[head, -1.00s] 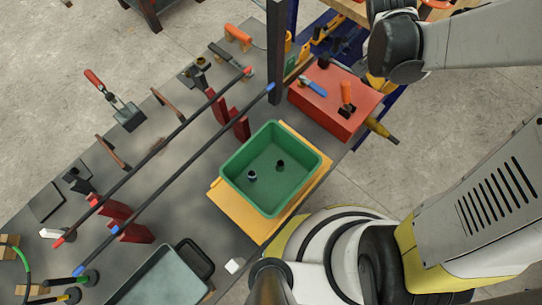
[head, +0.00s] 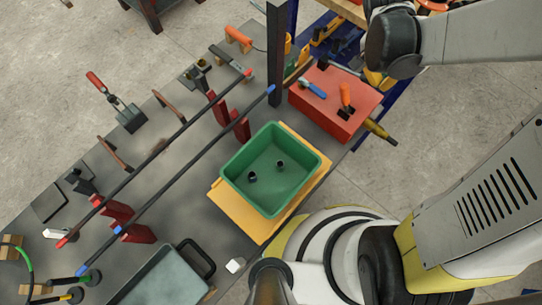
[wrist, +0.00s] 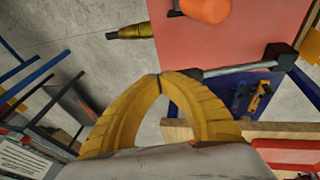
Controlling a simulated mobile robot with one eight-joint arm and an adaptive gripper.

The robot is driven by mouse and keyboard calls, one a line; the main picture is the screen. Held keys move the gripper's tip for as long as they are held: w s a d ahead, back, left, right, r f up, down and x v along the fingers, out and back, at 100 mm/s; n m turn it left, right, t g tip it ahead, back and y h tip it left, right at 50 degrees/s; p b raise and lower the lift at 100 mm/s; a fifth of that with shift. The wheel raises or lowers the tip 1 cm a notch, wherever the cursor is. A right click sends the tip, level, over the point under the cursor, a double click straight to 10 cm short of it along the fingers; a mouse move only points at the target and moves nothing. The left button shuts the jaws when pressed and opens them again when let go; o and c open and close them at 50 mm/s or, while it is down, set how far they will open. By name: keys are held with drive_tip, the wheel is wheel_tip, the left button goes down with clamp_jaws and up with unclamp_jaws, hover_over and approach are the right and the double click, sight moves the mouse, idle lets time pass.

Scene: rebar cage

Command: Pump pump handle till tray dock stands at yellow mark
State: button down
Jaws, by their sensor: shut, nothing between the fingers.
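My gripper is shut and empty in the wrist view, its yellow fingertips (wrist: 160,78) meeting beside the near end of a grey bar with a black end (wrist: 235,68), which looks like the pump handle. The bar lies beside the red box (wrist: 215,40); whether the tips touch it I cannot tell. In the head view my wrist mostly hides the fingers, above and right of the red box (head: 335,105). A green tray (head: 238,188) sits on a yellow-orange board (head: 225,200), possibly the tray dock. I cannot single out the yellow mark.
Two long bars (head: 170,185) lie across red supports. A blue-handled tool (head: 312,89) and an orange-handled tool (head: 346,95) lie on the red box. A grey tray (head: 165,280) is at the front.

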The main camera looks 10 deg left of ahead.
drive_tip(key=r+p, duration=0.1)
drive_tip(key=r, duration=0.1)
drive_tip(key=w+a+r+p, duration=0.1)
drive_tip(key=r+p, duration=0.1)
drive_tip(key=r, duration=0.1)
drive_tip(key=a+r+p, duration=0.1)
drive_tip(key=r+p, duration=0.1)
drive_tip(key=shift+w+a+r, duration=0.15)
drive_tip(key=shift+w+r, duration=0.15)
drive_tip(key=shift+w, duration=0.05)
idle(1.0)
drive_tip(key=s+a+r+n+t+y+b, duration=0.1)
drive_tip(key=s+r+n+t+y+b, duration=0.2)
drive_tip(key=s, duration=0.8)
drive_tip(key=shift+a+r+n+t+y+b, duration=0.35)
drive_tip(key=shift+r+n+t+b, duration=0.6)
drive_tip(key=shift+r+n+t, duration=0.85)
drive_tip(key=shift+s+f, duration=0.1)
drive_tip(key=shift+f, duration=0.1)
